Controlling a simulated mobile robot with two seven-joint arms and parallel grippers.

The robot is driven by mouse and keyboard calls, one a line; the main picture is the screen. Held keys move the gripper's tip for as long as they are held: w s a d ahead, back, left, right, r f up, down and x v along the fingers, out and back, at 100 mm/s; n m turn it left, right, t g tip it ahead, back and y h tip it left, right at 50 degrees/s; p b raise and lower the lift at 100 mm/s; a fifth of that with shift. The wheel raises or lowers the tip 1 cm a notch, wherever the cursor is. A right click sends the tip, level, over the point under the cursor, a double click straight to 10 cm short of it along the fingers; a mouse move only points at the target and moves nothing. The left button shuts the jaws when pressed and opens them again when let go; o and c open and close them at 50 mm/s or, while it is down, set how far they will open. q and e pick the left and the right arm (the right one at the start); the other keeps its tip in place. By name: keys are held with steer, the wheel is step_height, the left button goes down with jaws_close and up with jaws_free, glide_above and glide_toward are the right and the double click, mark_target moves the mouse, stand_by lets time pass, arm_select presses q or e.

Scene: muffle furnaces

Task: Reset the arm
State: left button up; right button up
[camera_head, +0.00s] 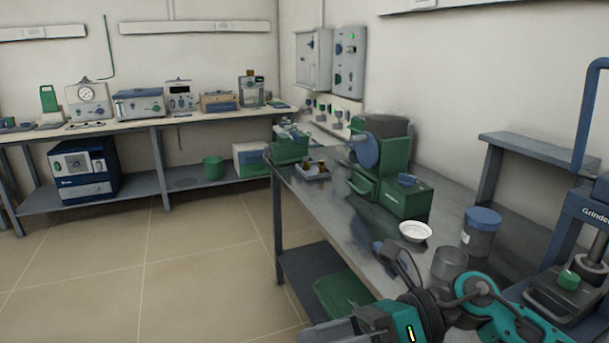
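My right arm, teal and dark grey with a black cable loop, comes in at the bottom right, in front of the metal workbench (350,215). Its gripper (335,332) points left at the bottom edge and is partly cut off by the frame. A small green light shows on its teal body. I cannot tell whether its fingers are open or shut, and I see nothing held in it. My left gripper is not in view.
On the workbench stand a green machine (405,195), a white dish (415,231), a clear beaker (449,263), a blue-lidded jar (480,230) and a blue-framed press (570,290). A back bench (200,117) carries instruments. Floor (190,260) at left is clear.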

steer(key=w+r+m+t+y+p, duration=0.1)
steer(key=w+r+m+t+y, duration=0.3)
steer(key=m+t, duration=0.9)
steer(key=w+d+f+m+t+h+p, duration=0.1)
steer(key=w+d+f+m+t+h, duration=0.35)
steer(key=m, duration=1.05)
steer(key=s+d+f+m+t+h+p, duration=0.1)
steer(key=s+d+f+m+h, duration=0.15)
steer(key=f+m+h, duration=0.3)
steer(key=s+d+f+m+t+h, duration=0.1)
steer(key=d+f+m+h, duration=0.3)
steer(key=f+m, duration=0.15)
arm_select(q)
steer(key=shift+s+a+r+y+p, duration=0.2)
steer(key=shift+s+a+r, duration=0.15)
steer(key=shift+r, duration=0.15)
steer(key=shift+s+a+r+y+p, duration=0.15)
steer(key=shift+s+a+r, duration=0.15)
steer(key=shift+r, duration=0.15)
arm_select(e)
steer(key=s+d+f+m+g+h, duration=0.4)
steer(key=s+f, duration=0.6)
steer(key=f, duration=0.3)
steer(key=shift+d+m+g, duration=0.2)
steer(key=shift+m+g, duration=0.65)
steer(key=shift+m, duration=0.35)
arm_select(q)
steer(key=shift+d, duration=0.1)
arm_select(e)
steer(key=shift+w, duration=0.1)
